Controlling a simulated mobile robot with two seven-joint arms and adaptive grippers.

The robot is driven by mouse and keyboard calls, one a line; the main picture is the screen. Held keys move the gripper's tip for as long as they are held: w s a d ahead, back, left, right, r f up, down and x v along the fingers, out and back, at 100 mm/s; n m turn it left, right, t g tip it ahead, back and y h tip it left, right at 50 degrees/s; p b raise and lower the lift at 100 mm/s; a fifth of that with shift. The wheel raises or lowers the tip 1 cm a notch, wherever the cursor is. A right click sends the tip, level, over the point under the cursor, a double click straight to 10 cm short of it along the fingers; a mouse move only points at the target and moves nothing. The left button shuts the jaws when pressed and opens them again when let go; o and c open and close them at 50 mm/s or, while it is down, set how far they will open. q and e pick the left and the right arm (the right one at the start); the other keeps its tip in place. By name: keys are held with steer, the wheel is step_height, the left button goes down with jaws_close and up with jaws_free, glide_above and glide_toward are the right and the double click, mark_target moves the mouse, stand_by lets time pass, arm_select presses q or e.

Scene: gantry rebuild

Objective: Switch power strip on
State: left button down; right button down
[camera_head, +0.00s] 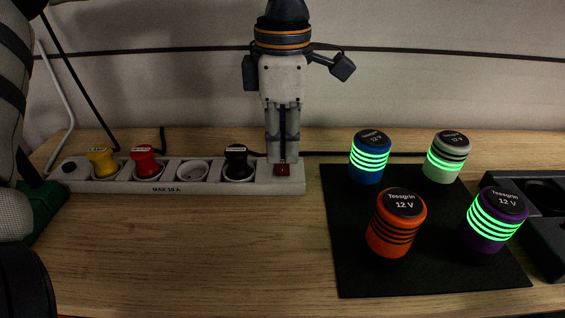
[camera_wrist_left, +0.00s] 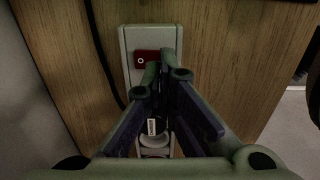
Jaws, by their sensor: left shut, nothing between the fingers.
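The off-white power strip (camera_head: 220,188) lies along the back of the wooden table, with a yellow plug (camera_head: 101,161), a red plug (camera_head: 145,162) and a black plug (camera_head: 236,162) in it and one empty socket. Its red switch (camera_head: 283,171) is at the right end and looks unlit; in the left wrist view the switch (camera_wrist_left: 141,60) shows a white ring mark. My left gripper (camera_head: 283,158) points down, shut and empty, with its tips just over the switch. In its wrist view the fingertips (camera_wrist_left: 166,72) overlap the switch's edge; I cannot tell whether they touch. My right gripper is not in view.
A black mat (camera_head: 350,275) on the right holds blue (camera_head: 368,172), grey (camera_head: 443,172), orange (camera_head: 385,240) and purple (camera_head: 480,236) 12 V cylinders. All but the orange show glowing green bands. A dark case (camera_head: 550,235) is at the right edge.

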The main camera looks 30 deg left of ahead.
mark_target(283, 170)
arm_select(q)
steer(key=shift+f, duration=1.2)
stand_by(0.8)
steer(key=shift+r, duration=3.55)
